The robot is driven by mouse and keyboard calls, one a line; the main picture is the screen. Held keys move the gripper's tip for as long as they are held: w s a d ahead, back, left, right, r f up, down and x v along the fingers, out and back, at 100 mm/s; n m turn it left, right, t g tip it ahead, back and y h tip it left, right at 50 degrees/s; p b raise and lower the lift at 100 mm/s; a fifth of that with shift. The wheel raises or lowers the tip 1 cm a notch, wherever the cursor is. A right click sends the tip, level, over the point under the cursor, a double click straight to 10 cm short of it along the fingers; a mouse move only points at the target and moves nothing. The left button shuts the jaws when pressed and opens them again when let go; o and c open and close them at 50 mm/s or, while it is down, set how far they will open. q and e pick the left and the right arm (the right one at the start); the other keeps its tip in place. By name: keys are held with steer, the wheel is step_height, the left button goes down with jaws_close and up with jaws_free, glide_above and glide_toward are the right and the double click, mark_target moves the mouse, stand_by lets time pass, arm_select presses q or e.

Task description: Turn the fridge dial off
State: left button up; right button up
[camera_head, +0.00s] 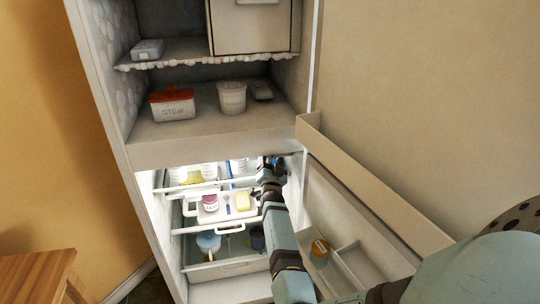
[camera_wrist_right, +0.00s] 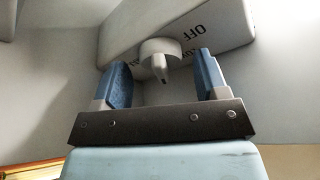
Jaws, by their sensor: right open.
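The fridge (camera_head: 240,290) stands open and lit inside. In the right wrist view the fridge dial (camera_wrist_right: 158,50) is a pale round knob with a narrow pointer ridge, under a light panel (camera_wrist_right: 225,18) marked OFF. The lettering appears upside down, and other marks are partly hidden by the dial. My right gripper (camera_wrist_right: 162,64) is open, with one blue finger on each side of the dial and visible gaps between. In the head view my right gripper (camera_head: 271,165) is inside the fridge near its upper right; the dial cannot be made out there. My left gripper is not in view.
A wooden table (camera_head: 38,275) is lower left.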

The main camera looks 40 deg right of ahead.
steer(key=shift+w+d+r, duration=0.1)
steer(key=shift+c, duration=0.7)
steer(key=c, duration=0.7)
steer(key=shift+n, duration=0.4)
steer(key=n+t+y, duration=0.1)
steer(key=n, duration=0.1)
steer(key=n+t, duration=0.1)
steer(key=n, duration=0.1)
steer(key=shift+n+y, duration=0.3)
steer(key=shift+y, duration=0.1)
steer(key=shift+n+t+y, duration=0.45)
steer(key=shift+n+y, duration=0.15)
steer(key=shift+n, duration=0.55)
steer(key=shift+n+t+y, duration=0.45)
steer(key=shift+n+y, duration=0.15)
steer(key=shift+n, duration=0.55)
steer(key=shift+r, duration=0.1)
